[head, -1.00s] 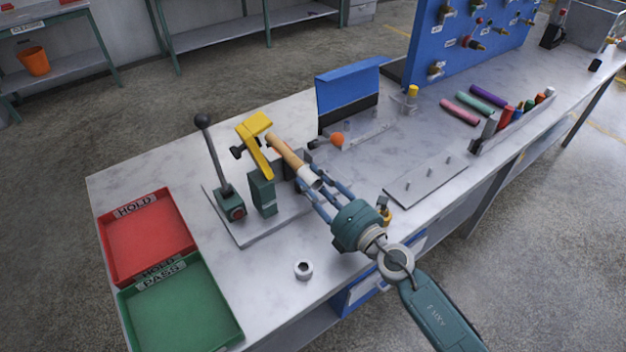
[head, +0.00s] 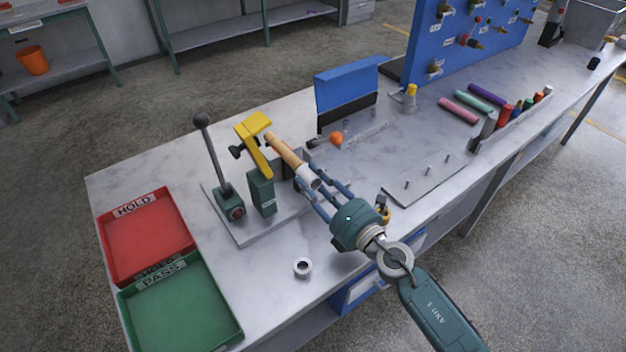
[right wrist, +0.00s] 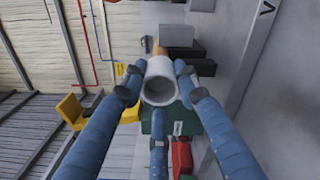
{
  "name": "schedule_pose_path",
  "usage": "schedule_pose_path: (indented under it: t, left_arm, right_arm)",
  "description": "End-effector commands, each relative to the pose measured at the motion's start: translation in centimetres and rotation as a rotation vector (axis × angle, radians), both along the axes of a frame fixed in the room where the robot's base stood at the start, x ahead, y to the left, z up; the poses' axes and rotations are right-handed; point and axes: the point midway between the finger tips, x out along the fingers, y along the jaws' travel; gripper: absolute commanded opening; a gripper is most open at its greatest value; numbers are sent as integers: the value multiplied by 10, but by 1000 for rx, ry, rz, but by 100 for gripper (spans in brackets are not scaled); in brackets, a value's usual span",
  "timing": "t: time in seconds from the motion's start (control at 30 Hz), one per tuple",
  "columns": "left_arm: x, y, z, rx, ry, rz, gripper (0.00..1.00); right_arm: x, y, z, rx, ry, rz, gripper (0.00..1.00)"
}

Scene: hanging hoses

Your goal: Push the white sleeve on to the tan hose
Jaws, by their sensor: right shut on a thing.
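The tan hose (head: 283,150) sticks out from the green and yellow clamp fixture (head: 262,190) toward my right gripper. The white sleeve (head: 308,177) is at the hose's near end, in line with it. It also shows in the right wrist view (right wrist: 160,82), its open bore facing the camera. My right gripper (head: 311,184) is shut on the white sleeve, its blue fingers around it. A bit of the tan hose (right wrist: 158,48) shows beyond the sleeve in the right wrist view. How far the sleeve sits over the hose I cannot tell. My left gripper is not in view.
A red HOLD tray (head: 147,240) and a green PASS tray (head: 185,308) lie at the left of the bench. A small white ring (head: 303,267) lies near the front edge. A lever (head: 212,150) stands beside the clamp. Several coloured hose pieces lie at the right.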

Motion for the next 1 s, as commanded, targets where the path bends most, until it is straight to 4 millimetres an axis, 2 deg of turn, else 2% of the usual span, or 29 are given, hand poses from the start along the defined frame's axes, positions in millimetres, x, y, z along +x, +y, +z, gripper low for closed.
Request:
schedule_pose_path:
  t: [0.63,1.0]
  left_arm:
    - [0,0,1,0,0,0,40]
    - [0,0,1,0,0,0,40]
  right_arm:
    - [0,0,0,1,-1,1,4]
    - [7,5,0,1,0,1,4]
